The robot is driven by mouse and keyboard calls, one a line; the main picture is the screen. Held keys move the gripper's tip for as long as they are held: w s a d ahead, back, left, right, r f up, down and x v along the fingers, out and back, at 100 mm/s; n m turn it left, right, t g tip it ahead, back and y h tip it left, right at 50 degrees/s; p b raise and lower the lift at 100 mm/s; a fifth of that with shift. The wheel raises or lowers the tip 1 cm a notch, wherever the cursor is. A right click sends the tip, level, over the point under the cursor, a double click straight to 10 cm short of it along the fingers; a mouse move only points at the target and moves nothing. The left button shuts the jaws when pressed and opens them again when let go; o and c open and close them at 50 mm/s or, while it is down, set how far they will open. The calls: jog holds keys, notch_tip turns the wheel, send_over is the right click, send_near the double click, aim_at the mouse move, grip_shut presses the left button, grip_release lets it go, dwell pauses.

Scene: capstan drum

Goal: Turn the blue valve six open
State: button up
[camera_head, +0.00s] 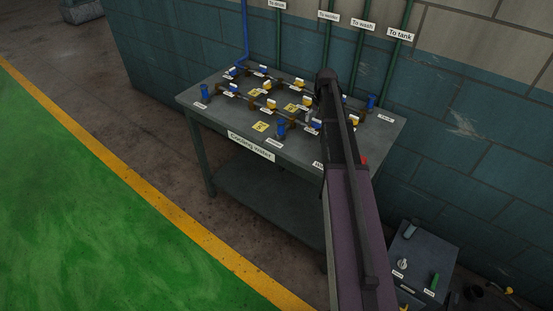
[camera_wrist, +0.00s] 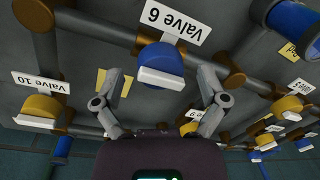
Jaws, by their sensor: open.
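My gripper (camera_wrist: 160,92) is open, with one grey finger on the left and one on the right of the handle. The fingers look apart from the valve; the depth gap is hard to judge. In the head view my dark arm reaches over the table and hides much of the gripper's area, so I cannot pick out valve six there.
The grey pipe table (camera_head: 222,180) stands against the blue brick wall. A yellow valve (camera_wrist: 42,106) labelled "Valve 10" is at left, another yellow valve (camera_wrist: 287,104) at right. A blue fitting (camera_wrist: 292,22) is at upper right. A small grey cabinet (camera_head: 425,250) stands right; green floor (camera_head: 80,200) is clear.

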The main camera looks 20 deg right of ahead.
aim_at(318, 123)
jog(key=m, duration=0.5)
jog(key=shift+s+m, duration=0.1)
jog(key=shift+m, duration=0.3)
jog(key=m, duration=0.6)
jog(key=shift+h, duration=0.4)
notch_tip(318, 123, up, 14)
jog(key=s+p, duration=0.1)
jog(key=p, duration=1.3)
jog(key=s+a+f+n+b, duration=0.4)
jog(key=s+a+n, duration=0.3)
jog(key=s+a, duration=0.3)
jog(key=s+a+f+n+b, duration=0.4)
jog(key=s+a+n, duration=0.3)
jog(key=a, duration=0.5)
jog(key=shift+s+f, duration=0.15)
jog(key=shift+s, duration=1.25)
jog(key=shift+a, duration=0.1)
